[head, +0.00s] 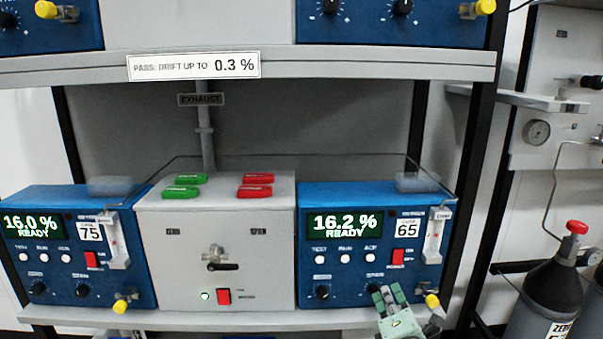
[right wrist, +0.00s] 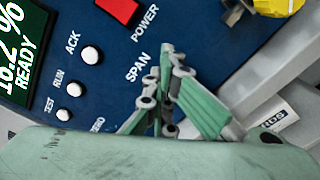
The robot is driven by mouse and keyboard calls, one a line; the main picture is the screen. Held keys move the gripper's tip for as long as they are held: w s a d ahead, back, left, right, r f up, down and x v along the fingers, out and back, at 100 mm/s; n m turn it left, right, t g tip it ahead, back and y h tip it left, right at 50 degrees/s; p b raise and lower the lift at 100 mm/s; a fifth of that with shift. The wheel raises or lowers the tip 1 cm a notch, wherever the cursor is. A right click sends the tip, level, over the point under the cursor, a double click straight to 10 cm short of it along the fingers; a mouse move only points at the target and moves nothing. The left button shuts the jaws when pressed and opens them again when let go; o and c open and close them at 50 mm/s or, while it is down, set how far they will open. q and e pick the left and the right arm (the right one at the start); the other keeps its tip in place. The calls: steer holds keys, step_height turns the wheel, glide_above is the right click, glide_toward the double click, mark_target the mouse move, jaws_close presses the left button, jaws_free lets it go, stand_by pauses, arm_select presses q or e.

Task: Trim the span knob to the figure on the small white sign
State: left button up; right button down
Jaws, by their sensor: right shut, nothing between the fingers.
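The right blue analyser (head: 345,235) shows 16.2 % and READY; a small white sign (head: 406,229) on its front reads 65. Its display also shows partly in the right wrist view (right wrist: 18,52). My left gripper is not in view.
A left blue analyser (head: 75,255) reads 16.0 %, with a 75 sign (head: 90,232). A grey box (head: 190,235) with a black-handled valve stands between. A shelf sign (head: 194,66) reads drift up to 0.3 %. A yellow knob (head: 432,301) is close right of my gripper; gas cylinders stand right.

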steer(key=shift+w+a+r, duration=0.1)
steer(key=shift+a+r, duration=0.05)
steer(key=shift+r, duration=0.25)
stand_by(0.3)
steer(key=shift+f, duration=0.25)
steer(key=shift+w+d+f, duration=0.1)
steer(key=shift+d+f, duration=0.05)
steer(key=shift+f, duration=0.3)
steer(key=shift+w+d+f, duration=0.1)
steer(key=shift+d+f, duration=0.05)
steer(key=shift+f, duration=0.3)
steer(key=shift+f, duration=0.2)
steer(key=shift+d, duration=0.1)
steer(key=s+d+p, duration=0.1)
steer(key=s+p, duration=0.2)
steer(key=s, duration=0.3)
stand_by(0.3)
